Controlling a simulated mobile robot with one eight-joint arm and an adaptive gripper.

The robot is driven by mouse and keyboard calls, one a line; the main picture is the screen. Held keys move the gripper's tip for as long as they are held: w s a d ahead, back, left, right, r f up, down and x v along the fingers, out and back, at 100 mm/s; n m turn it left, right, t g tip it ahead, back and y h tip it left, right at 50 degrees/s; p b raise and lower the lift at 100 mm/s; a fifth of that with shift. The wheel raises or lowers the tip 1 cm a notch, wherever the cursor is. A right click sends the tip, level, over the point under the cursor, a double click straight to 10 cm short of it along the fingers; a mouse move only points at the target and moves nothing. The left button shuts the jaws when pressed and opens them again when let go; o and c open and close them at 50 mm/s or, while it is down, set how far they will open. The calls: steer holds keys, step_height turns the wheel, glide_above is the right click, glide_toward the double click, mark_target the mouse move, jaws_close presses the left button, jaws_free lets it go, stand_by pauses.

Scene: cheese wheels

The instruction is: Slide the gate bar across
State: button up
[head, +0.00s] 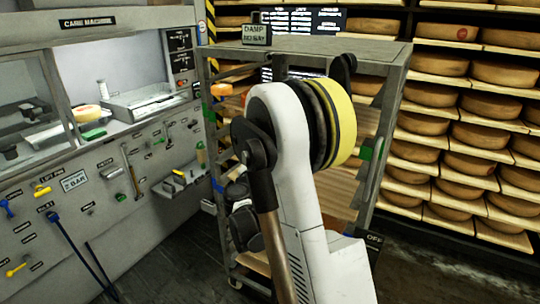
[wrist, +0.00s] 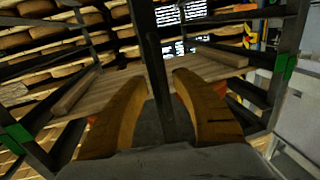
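In the wrist view, a dark upright bar (wrist: 153,45), which looks like the gate bar, crosses the front of a rack. My gripper (wrist: 160,80) has its two orange-brown fingers apart, one on each side of this bar. A narrow gap shows beside the bar, and I cannot tell whether either finger touches it. In the head view, the grey metal rack (head: 390,62) stands behind my arm. My arm covers the middle of the rack, so my gripper and most of the bar are hidden there.
Wooden boards (wrist: 215,57) lie inside the rack. Green clips (head: 366,153) sit on its posts. A small sign (head: 256,34) stands on its top. Shelves of cheese wheels (head: 468,135) fill the right. A panelled machine (head: 95,165) stands close on the left.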

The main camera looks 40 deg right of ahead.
steer(key=v, duration=1.2)
steer(key=s+a+f+n+g+y, duration=0.1)
steer(key=s+a+n+y, duration=0.5)
steer(key=s+a, duration=0.3)
steer(key=s+a+f+n+g+y, duration=0.1)
steer(key=s+a+n+y, duration=0.4)
steer(key=s+a+y, duration=0.4)
steer(key=a, duration=0.6)
steer(key=shift+s+f+n, duration=0.25)
steer(key=shift+f+n, duration=0.05)
steer(key=shift+n, duration=0.1)
steer(key=shift+d, duration=0.1)
stand_by(0.5)
